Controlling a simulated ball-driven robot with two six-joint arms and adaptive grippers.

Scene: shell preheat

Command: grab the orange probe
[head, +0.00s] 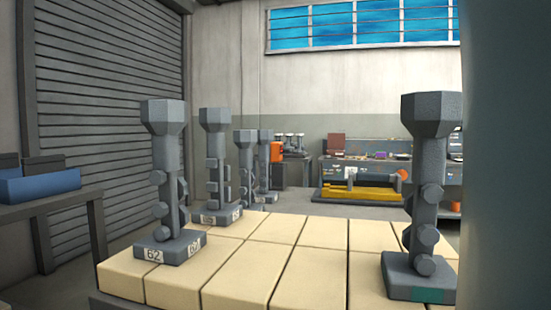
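I cannot make out an orange probe for certain. A small orange round part (404,174) shows at the right end of a yellow fixture in the background, too small to identify. An orange box shape (276,152) shows behind the grey castings, partly hidden by them. Another small orange spot (455,206) shows at the far right, partly hidden. Neither of my grippers is in view.
Several upright grey castings stand on a tan block-topped table (270,265), one at left (163,160) tagged 62 and one at right (428,170). A blue bin (40,185) sits at far left. A workbench (370,168) stands behind. A close smooth surface blocks the right edge.

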